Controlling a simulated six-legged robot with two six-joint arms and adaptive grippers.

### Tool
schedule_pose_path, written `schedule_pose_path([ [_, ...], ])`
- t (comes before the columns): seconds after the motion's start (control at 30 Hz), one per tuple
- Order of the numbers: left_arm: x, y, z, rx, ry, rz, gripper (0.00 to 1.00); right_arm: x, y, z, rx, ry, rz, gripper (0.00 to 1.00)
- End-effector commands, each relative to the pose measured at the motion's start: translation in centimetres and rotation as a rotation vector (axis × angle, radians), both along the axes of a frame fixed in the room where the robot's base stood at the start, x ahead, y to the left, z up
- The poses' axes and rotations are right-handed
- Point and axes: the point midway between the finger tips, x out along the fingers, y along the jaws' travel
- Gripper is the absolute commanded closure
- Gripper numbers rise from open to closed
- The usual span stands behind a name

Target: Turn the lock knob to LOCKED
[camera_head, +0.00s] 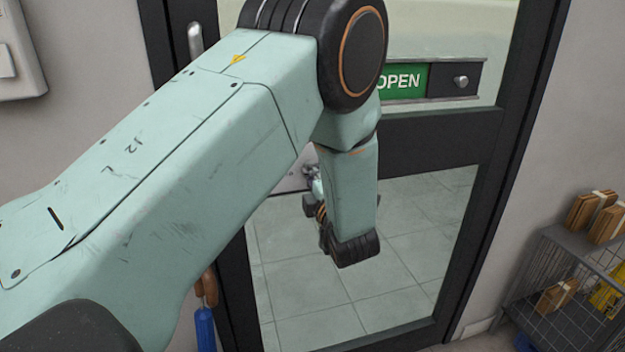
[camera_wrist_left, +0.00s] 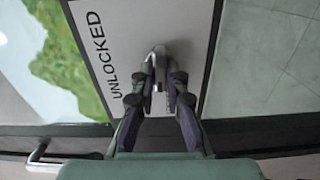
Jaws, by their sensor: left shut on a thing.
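The lock knob (camera_wrist_left: 158,54) is a small grey metal piece on a pale lock plate (camera_wrist_left: 118,20) in the left wrist view. The word UNLOCKED is printed on the plate beside it; no LOCKED label shows. My left gripper (camera_wrist_left: 158,88) is shut on the knob, its fingertips on either side of it. In the head view, part of the lock plate (camera_head: 293,180) shows on the door, and my left gripper (camera_head: 316,190) is mostly hidden behind my left arm. My right gripper is not in view.
The dark-framed glass door (camera_head: 470,140) carries a green OPEN sign (camera_head: 402,82) with a small slider knob (camera_head: 461,81). A vertical handle (camera_head: 195,40) is at the upper left. A blue item (camera_head: 205,328) hangs at lower left.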

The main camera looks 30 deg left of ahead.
Motion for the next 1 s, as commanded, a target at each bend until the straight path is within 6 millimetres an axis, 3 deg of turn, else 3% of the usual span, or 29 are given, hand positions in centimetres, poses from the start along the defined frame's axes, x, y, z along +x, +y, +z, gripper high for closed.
schedule_pose_path([
  [0.63, 0.21, -0.05, 0.36, -0.031, -0.047, -0.002, 1.00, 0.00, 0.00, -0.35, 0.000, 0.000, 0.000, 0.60],
  [0.67, 0.21, -0.05, 0.36, -0.030, -0.048, -0.002, 0.86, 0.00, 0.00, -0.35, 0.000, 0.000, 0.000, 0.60],
  [0.7, 0.21, -0.05, 0.36, -0.030, -0.048, -0.002, 0.83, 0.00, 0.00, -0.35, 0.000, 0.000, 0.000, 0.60],
  [0.9, 0.14, -0.03, 0.25, -0.031, -0.044, -0.001, 0.66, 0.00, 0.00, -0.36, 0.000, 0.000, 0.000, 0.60],
  [1.0, 0.11, -0.02, 0.17, -0.031, -0.041, -0.001, 0.64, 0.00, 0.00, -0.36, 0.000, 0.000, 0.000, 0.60],
])
